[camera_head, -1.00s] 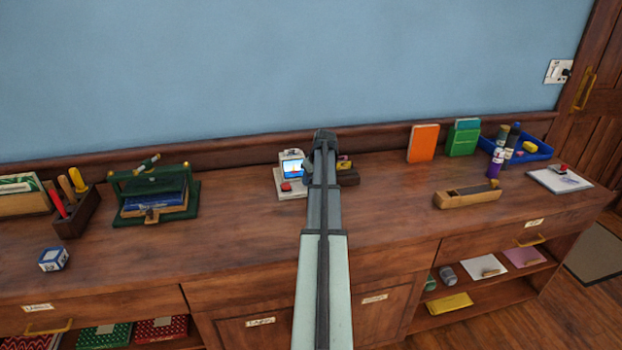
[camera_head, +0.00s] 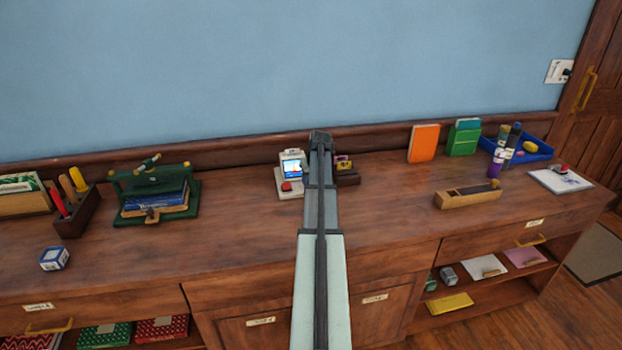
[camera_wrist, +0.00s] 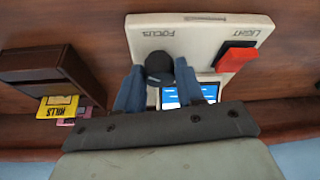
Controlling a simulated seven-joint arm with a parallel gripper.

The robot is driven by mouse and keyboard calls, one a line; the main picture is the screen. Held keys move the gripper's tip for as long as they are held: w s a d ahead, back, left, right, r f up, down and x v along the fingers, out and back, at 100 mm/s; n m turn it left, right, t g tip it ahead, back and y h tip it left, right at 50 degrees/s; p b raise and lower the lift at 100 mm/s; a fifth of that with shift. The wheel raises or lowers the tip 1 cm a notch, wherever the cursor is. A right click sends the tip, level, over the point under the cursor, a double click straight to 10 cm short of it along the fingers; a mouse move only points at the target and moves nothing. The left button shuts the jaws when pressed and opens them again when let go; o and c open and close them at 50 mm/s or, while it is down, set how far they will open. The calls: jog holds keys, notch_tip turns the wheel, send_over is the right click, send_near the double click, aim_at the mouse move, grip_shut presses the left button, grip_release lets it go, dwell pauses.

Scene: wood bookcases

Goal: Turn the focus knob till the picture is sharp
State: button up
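A small white viewer (camera_head: 284,191) stands on the wooden counter, partly hidden behind my arm. Its lit screen shows a blue and white picture (camera_head: 292,169); it is too small here to judge sharpness. In the wrist view the viewer's base (camera_wrist: 195,38) appears upside down, with the words FOCUS and LIGHT. The black focus knob (camera_wrist: 159,68) sits between the two blue fingers of my gripper (camera_wrist: 159,80), which touch it on both sides. The red light switch (camera_wrist: 236,58) is beside it, clear of the fingers. The screen (camera_wrist: 185,95) is partly covered by my gripper.
A dark wooden box (camera_wrist: 45,75) with a yellow card is close beside the viewer. A green stand with books (camera_head: 155,195) is to the left. An orange book (camera_head: 423,143) and a wooden plane (camera_head: 467,197) are to the right. The counter in front is clear.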

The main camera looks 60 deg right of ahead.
jog(key=o, duration=0.4)
jog(key=v, duration=1.3)
jog(key=shift+s+r, duration=0.1)
jog(key=shift+r, duration=0.25)
